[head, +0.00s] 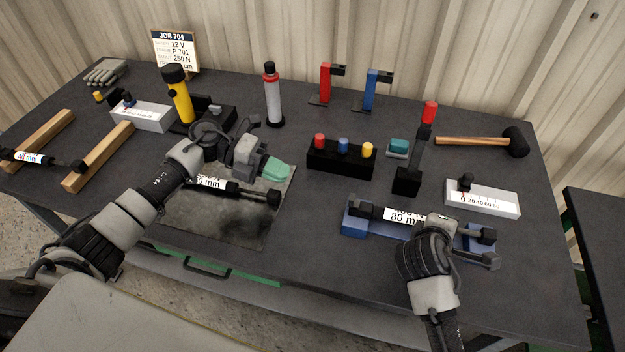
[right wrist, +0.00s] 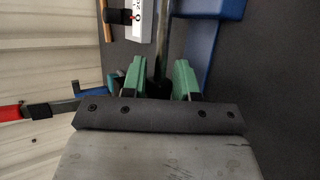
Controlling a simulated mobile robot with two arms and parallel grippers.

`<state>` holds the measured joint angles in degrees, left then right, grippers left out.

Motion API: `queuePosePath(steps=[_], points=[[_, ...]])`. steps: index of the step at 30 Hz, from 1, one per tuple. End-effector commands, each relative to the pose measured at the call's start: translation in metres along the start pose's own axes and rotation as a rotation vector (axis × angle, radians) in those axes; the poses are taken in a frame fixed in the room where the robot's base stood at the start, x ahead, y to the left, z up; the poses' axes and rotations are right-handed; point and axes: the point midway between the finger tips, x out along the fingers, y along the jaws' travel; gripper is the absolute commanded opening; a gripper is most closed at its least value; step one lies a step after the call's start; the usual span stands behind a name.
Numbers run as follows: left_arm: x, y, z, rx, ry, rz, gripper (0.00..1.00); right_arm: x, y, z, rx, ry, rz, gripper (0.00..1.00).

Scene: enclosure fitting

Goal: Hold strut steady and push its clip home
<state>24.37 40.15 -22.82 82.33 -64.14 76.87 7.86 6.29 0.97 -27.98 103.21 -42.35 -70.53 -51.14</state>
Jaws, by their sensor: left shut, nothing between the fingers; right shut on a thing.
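A strut with a white "80 mm" label (head: 402,216) lies in a blue cradle (head: 355,223) at the front right. My left gripper (head: 274,172) is shut and empty above the grey mat.
Another labelled strut (head: 235,190) lies on the mat (head: 270,225), and one (head: 40,159) on wooden rails (head: 98,157). A black block with coloured caps (head: 340,160), a black stand with a red top (head: 407,181), a white gauge block (head: 482,198) and a mallet (head: 480,141) stand behind the cradle.

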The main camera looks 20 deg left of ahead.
Motion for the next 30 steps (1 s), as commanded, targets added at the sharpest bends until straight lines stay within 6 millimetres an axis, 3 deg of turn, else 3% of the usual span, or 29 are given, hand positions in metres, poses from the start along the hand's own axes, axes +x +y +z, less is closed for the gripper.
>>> queuePosePath(steps=[12,18,24,30], points=[[0.084,-0.001,-0.001,0.001,0.003,-0.005,0.00,0.000,0.000,0.000,-0.001,-0.001,0.000,0.00],[0.115,-0.007,-0.001,0.002,0.001,-0.002,0.00,0.000,0.000,0.000,-0.001,-0.001,0.000,0.00],[0.129,-0.011,0.000,0.001,0.001,0.001,0.00,0.000,0.000,0.000,-0.001,-0.001,0.000,0.00],[0.131,-0.012,0.000,0.000,0.000,0.001,0.00,0.000,0.000,0.000,0.000,-0.001,0.000,0.00]])
